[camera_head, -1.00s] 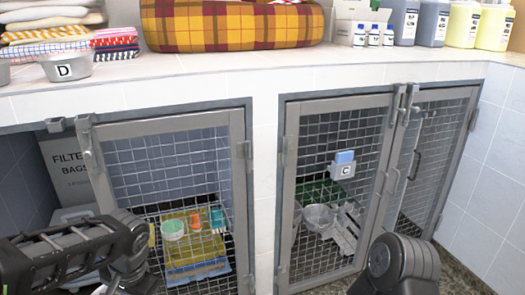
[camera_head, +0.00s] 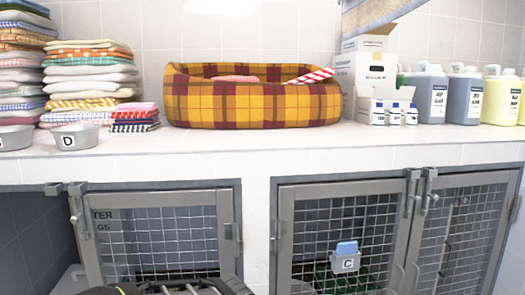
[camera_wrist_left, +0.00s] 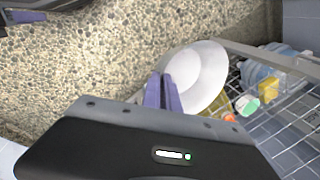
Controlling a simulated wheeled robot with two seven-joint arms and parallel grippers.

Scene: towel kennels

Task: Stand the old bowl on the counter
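A pale, round bowl (camera_wrist_left: 205,72) shows tilted in the left wrist view, above the speckled floor. My left gripper (camera_wrist_left: 164,92) has its two purple fingers close together at the bowl's near rim and appears shut on it. This bowl is not visible in the head view. The tiled counter (camera_head: 230,160) runs across the head view. A grey bowl marked D (camera_head: 75,137) stands on its left part, with another grey bowl (camera_head: 14,138) at the picture's left edge. A dark part with purple tips, possibly my right gripper (camera_wrist_left: 25,16), shows at the wrist view's top left; its opening is unclear.
Folded towels (camera_head: 90,80) are stacked behind the bowls. A plaid pet bed (camera_head: 250,100) fills the counter's middle. White boxes (camera_head: 370,70) and jugs (camera_head: 428,95) stand at right. Bare counter lies along the front edge. Mesh kennel doors (camera_head: 345,230) are below.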

